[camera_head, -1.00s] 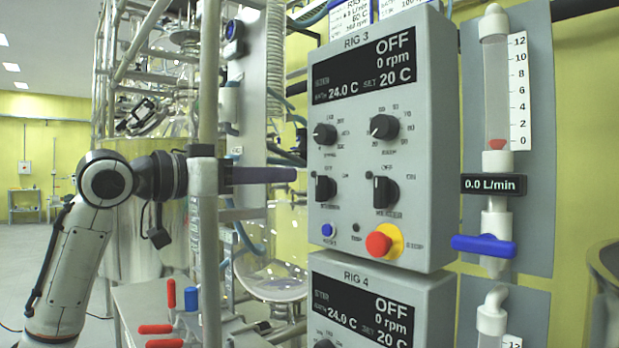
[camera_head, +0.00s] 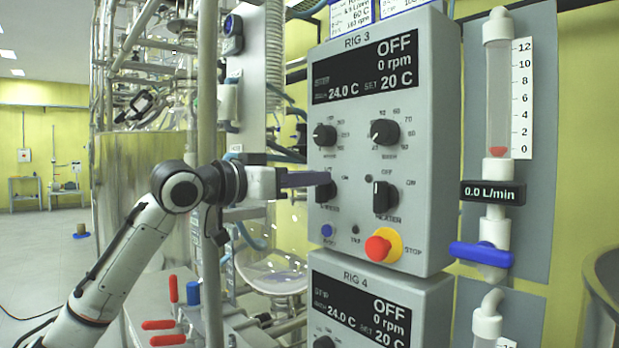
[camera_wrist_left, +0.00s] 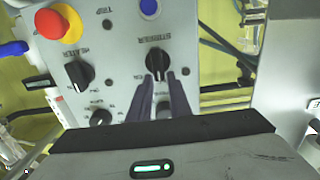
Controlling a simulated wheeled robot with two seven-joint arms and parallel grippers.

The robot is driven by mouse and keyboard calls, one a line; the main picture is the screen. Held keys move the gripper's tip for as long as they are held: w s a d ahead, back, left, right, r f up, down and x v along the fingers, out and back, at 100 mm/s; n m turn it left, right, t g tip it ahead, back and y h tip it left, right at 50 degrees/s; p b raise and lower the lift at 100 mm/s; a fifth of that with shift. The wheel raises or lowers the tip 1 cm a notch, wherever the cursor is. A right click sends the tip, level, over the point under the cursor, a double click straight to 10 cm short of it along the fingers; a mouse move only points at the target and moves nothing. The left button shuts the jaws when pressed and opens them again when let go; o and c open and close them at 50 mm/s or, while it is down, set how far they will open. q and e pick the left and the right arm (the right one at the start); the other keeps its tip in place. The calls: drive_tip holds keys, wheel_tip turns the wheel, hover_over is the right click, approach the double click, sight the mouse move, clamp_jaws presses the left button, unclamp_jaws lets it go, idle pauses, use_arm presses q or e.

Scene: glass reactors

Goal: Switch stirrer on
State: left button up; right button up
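The RIG 3 control box (camera_head: 440,120) shows OFF, 0 rpm, 24.0 C and SET 20 C. Its black stirrer knob (camera_head: 326,190) is at lower left, partly hidden by my left gripper. In the left wrist view the STIRRER knob (camera_wrist_left: 157,63) shows just beyond the fingertips, its handle in line with the gap. My left gripper (camera_head: 327,179) reaches in from the left at knob height. In the wrist view its two dark fingers (camera_wrist_left: 161,80) are apart with a narrow gap; contact with the knob cannot be made out. My right gripper is not in view.
The heater knob (camera_head: 385,197) is right of the stirrer knob. A red stop button (camera_head: 379,246) on yellow and a blue button (camera_head: 327,230) sit below. The RIG 4 box (camera_head: 375,300) is underneath. A metal post (camera_head: 208,100) stands close to my left arm.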

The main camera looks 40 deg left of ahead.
use_arm(q)
clamp_jaws()
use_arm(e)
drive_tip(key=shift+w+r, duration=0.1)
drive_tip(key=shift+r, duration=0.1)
use_arm(q)
drive_tip(key=shift+d+m, duration=0.1)
drive_tip(key=shift+m, duration=0.2)
drive_tip(key=m, duration=0.3)
drive_tip(key=d+m, duration=0.1)
drive_tip(key=m, duration=0.1)
drive_tip(key=shift+f+m, duration=0.25)
drive_tip(key=shift+m, duration=0.05)
drive_tip(key=m, duration=0.3)
drive_tip(key=shift+d+f+b, duration=0.25)
drive_tip(key=shift+d+b, duration=0.05)
drive_tip(key=shift+b, duration=0.1)
drive_tip(key=shift+d+f+m, duration=0.15)
drive_tip(key=shift+d+m, duration=0.05)
drive_tip(key=shift+m, duration=1.2)
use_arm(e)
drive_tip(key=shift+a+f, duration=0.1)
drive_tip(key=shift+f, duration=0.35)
